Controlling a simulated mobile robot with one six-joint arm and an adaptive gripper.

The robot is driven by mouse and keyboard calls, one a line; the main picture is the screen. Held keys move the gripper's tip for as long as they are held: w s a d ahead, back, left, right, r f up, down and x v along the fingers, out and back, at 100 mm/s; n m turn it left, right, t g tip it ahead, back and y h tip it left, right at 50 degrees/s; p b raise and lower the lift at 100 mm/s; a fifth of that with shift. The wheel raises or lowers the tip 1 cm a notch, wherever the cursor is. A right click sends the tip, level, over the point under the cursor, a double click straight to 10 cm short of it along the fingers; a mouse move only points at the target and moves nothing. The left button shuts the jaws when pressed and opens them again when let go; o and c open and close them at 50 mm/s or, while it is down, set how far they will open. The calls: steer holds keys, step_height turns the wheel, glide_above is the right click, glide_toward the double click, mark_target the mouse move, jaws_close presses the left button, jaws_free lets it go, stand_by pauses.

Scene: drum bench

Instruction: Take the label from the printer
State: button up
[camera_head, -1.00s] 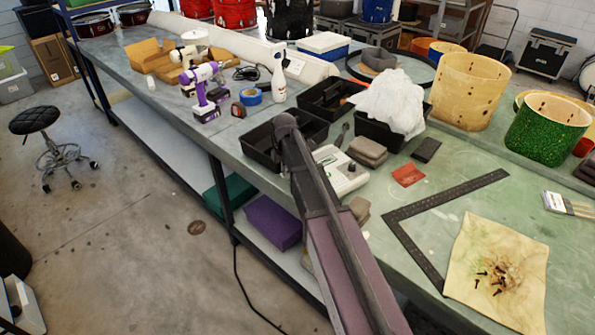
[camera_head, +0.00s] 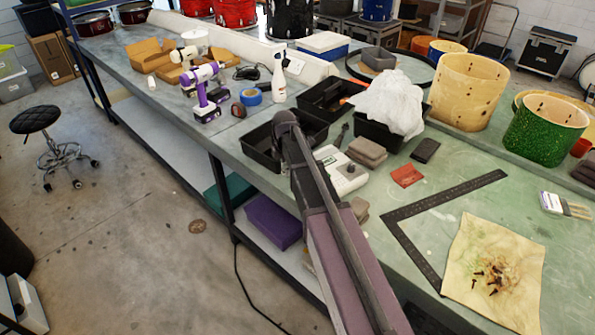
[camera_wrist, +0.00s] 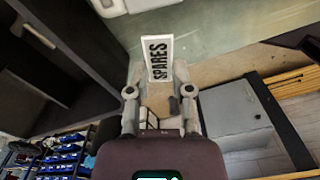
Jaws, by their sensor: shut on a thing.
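My gripper (camera_wrist: 157,82) is shut on a white label (camera_wrist: 158,59) in the wrist view. The label printer (camera_head: 341,171) is a white box on the bench, right beside my arm in the head view. A pale, rounded body, which may be the printer, shows at the top edge of the wrist view. My arm hides part of the printer, and the gripper and label cannot be made out in the head view.
Grey pads (camera_head: 367,151), a red pad (camera_head: 406,175) and a black square (camera_head: 420,206) lie to the right. The green bench (camera_head: 470,165) has free room between them.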

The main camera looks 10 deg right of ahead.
steer(key=shift+r, duration=0.2)
stand_by(0.4)
steer(key=shift+r+p, duration=2.35)
steer(key=shift+p, duration=0.15)
